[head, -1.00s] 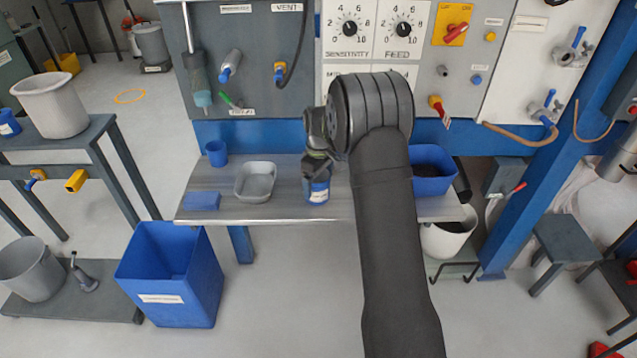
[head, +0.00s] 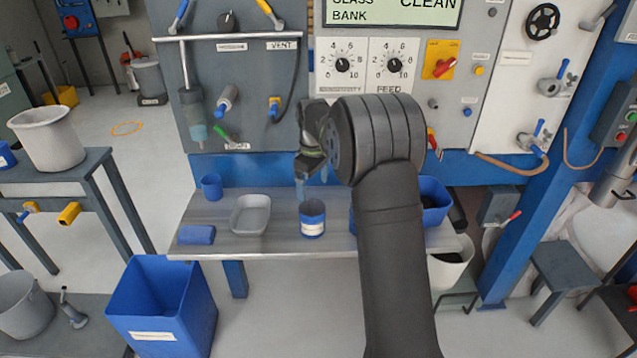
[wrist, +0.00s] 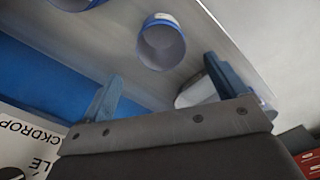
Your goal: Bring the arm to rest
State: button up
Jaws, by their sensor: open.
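My gripper (head: 311,182) is open and empty. It hangs above the grey bench (head: 270,243), near its back edge, in front of the blue strip below the panel. In the wrist view its two blue fingers (wrist: 165,88) stand wide apart with nothing between them. A blue cup with a white label (head: 312,218) stands upright on the bench, below the gripper and apart from it. In the wrist view the open cup (wrist: 161,43) shows beyond the fingers. My arm hides part of the bench's right side.
A small blue cup (head: 211,186), a grey tray (head: 250,229) and a blue block (head: 196,235) sit on the bench's left. A blue bin (head: 435,215) is at its right. The control panel (head: 340,88) rises close behind. A large blue bin (head: 160,300) stands on the floor.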

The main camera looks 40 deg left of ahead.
aim_at(313, 206)
jog(key=shift+f, duration=0.15)
notch_tip(313, 206, down, 12)
jog(key=shift+r, duration=1.95)
jog(key=shift+f, duration=0.1)
